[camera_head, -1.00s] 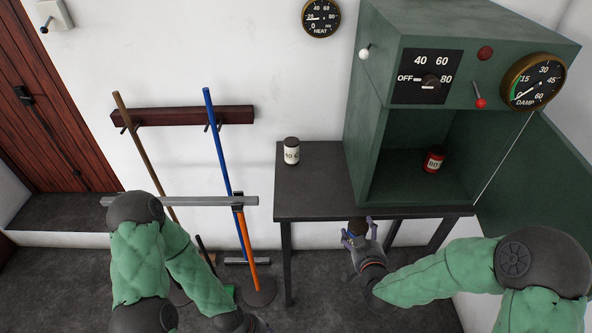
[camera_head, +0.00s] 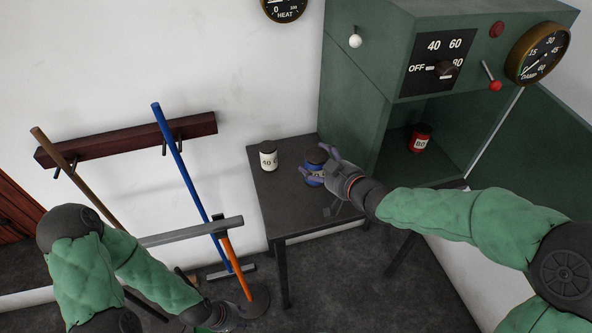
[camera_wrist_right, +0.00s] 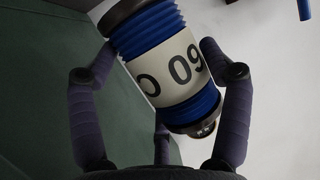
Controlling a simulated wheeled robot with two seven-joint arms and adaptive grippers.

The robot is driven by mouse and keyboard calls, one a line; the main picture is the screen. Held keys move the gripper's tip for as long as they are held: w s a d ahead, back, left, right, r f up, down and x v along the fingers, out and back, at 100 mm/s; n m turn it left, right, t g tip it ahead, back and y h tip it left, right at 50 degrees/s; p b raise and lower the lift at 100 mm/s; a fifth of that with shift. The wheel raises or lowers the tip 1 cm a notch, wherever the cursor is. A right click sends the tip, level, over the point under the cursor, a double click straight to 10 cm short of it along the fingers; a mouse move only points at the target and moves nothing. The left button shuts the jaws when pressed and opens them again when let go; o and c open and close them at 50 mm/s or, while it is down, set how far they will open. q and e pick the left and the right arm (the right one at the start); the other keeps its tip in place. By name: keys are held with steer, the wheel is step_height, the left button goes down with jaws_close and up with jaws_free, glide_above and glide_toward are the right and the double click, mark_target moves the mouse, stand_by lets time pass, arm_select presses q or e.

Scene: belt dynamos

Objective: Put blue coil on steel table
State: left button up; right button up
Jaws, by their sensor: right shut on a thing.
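The blue coil (camera_head: 313,180), with dark end caps and a pale label, is held by my right gripper (camera_head: 322,172) over the steel table. In the right wrist view the blue coil (camera_wrist_right: 165,68) sits between the purple fingers, tilted in the picture. Whether its base touches the table I cannot tell. The dark steel table (camera_head: 290,205) stands against the wall beside the green cabinet. My left gripper (camera_head: 228,318) hangs low at the bottom of the head view, away from the table, its fingers unclear.
A white coil (camera_head: 268,156) stands on the table's back left. A red coil (camera_head: 419,138) is inside the open green cabinet (camera_head: 350,90). Broom handles hang from a wall rack (camera_head: 125,140) at left. The table's front left is bare.

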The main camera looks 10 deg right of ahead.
steer(key=shift+w+a+f+b, duration=0.4)
steer(key=shift+w+f+b, duration=0.4)
steer(key=shift+w+f, duration=1.15)
steer(key=shift+w+a+f+b, duration=0.45)
steer(key=shift+w+f+b, duration=0.35)
steer(key=shift+w+f, duration=1.1)
steer(key=shift+w+a+f+b, duration=0.4)
steer(key=shift+w+f+b, duration=0.4)
steer(key=shift+w+f, duration=1.15)
steer(key=shift+s+f, duration=0.1)
steer(key=shift+s, duration=0.05)
